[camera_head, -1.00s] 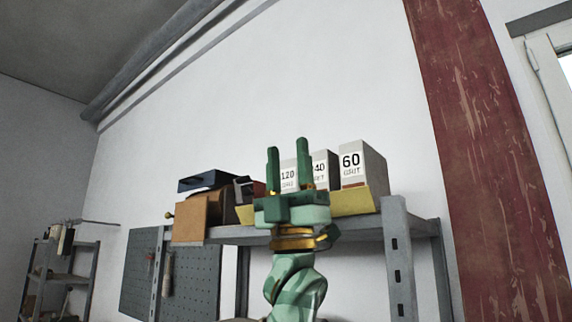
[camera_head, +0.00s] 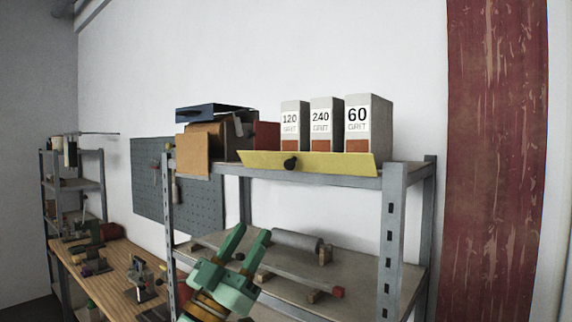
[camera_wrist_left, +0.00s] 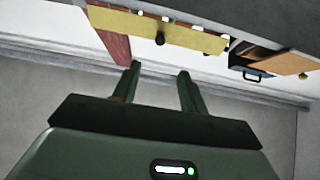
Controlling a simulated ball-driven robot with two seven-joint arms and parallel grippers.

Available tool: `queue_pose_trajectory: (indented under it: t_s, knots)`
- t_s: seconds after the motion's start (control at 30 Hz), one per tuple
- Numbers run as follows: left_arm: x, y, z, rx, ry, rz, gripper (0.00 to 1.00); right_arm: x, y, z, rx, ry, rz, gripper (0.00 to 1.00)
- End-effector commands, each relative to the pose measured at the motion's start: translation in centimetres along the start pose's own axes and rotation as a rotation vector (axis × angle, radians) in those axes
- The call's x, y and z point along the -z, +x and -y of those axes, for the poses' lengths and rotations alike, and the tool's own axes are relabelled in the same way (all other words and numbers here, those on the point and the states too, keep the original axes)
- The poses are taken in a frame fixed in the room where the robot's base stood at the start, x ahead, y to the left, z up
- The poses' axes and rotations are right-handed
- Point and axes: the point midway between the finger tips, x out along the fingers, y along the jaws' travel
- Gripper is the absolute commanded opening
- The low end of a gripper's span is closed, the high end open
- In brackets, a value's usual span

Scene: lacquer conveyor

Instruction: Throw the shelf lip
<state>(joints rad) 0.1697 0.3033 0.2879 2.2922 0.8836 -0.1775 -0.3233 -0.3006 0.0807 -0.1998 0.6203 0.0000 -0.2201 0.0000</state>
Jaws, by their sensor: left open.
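The shelf lip is a yellow board (camera_head: 330,163) with a black knob (camera_head: 290,163) on its face. It leans along the front of the top shelf, below the grit boxes. In the left wrist view the yellow lip (camera_wrist_left: 190,35) and its black knob (camera_wrist_left: 160,38) show at the top, beyond the fingertips. My left gripper (camera_head: 251,236) is green, open and empty, below the top shelf and in front of the lower shelf. It touches nothing that I can see; in the left wrist view its fingers (camera_wrist_left: 158,72) stand apart. My right gripper is not in view.
Three grit boxes (camera_head: 320,117) stand behind the lip. A blue tray (camera_head: 214,112) and a brown box (camera_head: 193,154) sit left of it. A workbench (camera_head: 120,270) with tools stands at left.

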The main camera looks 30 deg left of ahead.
Motion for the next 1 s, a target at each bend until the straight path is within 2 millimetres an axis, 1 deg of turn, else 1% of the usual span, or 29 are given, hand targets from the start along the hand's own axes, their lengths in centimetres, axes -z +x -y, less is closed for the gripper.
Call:
queue_pose_trajectory:
  t_s: [0.17,0.4,0.5,0.6,0.7,0.8,1.0]
  knots:
    - [0.5,3.8,0.0,0.001,-0.004,-0.007,0.43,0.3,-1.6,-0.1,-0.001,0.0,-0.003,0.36]
    - [0.5,10.1,0.0,0.002,-0.005,-0.006,0.43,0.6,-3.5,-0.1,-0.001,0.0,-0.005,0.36]
    - [0.4,12.2,0.0,0.001,-0.005,-0.005,0.43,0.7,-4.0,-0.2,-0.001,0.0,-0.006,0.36]
    - [0.3,13.8,0.0,0.0,-0.003,-0.004,0.43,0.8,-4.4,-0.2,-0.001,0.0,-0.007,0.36]
    - [0.2,14.9,0.0,0.001,-0.004,-0.003,0.43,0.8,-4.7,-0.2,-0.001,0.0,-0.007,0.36]
    - [0.2,15.4,0.0,0.0,-0.003,-0.003,0.43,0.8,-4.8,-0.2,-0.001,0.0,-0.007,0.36]
    - [0.1,15.6,0.0,0.0,-0.003,-0.002,0.43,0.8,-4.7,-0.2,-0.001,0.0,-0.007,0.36]
